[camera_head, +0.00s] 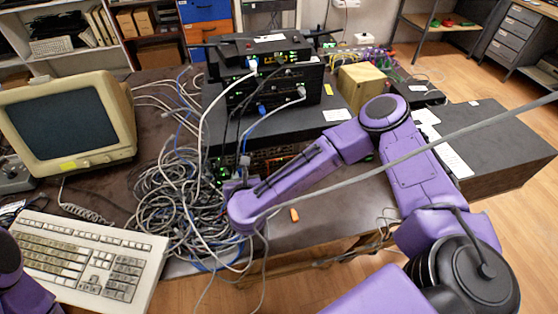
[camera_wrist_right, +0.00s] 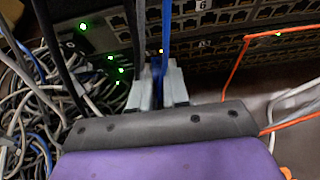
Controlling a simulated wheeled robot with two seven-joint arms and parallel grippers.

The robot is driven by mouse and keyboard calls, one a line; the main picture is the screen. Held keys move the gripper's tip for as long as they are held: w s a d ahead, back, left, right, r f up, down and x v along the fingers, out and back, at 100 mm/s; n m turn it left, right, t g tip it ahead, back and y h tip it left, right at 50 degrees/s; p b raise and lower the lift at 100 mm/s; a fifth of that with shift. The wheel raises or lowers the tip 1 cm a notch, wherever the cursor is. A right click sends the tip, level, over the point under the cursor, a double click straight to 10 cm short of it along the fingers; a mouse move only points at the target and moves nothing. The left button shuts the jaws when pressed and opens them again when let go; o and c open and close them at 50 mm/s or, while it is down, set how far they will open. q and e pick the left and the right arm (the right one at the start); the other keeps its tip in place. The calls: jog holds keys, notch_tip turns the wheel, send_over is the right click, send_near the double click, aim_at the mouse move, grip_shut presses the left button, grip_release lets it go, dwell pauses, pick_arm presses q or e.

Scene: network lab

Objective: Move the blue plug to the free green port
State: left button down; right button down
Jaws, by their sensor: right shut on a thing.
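In the right wrist view, the two pale fingers of my right gripper (camera_wrist_right: 158,92) are shut on the blue plug (camera_wrist_right: 157,70), of which only a narrow blue strip shows between them. A blue cable (camera_wrist_right: 166,32) rises from there. A port panel (camera_wrist_right: 235,22) with rows of dark sockets is behind the gripper. Whether the plug touches a socket cannot be told. Several green lights (camera_wrist_right: 121,70) glow left of the fingers; I cannot tell which port is the free green one. In the head view, my right gripper (camera_head: 244,168) is partly hidden at the low rack front. My left gripper is out of view.
A tangle of cables (camera_head: 172,205) lies left of my right gripper. A keyboard (camera_head: 85,258) and an old monitor (camera_head: 68,125) are farther left. Stacked black devices (camera_head: 275,75) stand above the rack. An orange cable (camera_wrist_right: 238,70) hangs right of the fingers.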

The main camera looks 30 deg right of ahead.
jog(key=shift+s, duration=0.1)
jog(key=shift+a, duration=0.1)
jog(key=shift+s+a, duration=0.1)
jog(key=shift+s, duration=0.4)
jog(key=shift+s+a, duration=0.25)
jog(key=shift+s, duration=0.55)
jog(key=shift+s+a, duration=0.2)
jog(key=shift+s, duration=0.6)
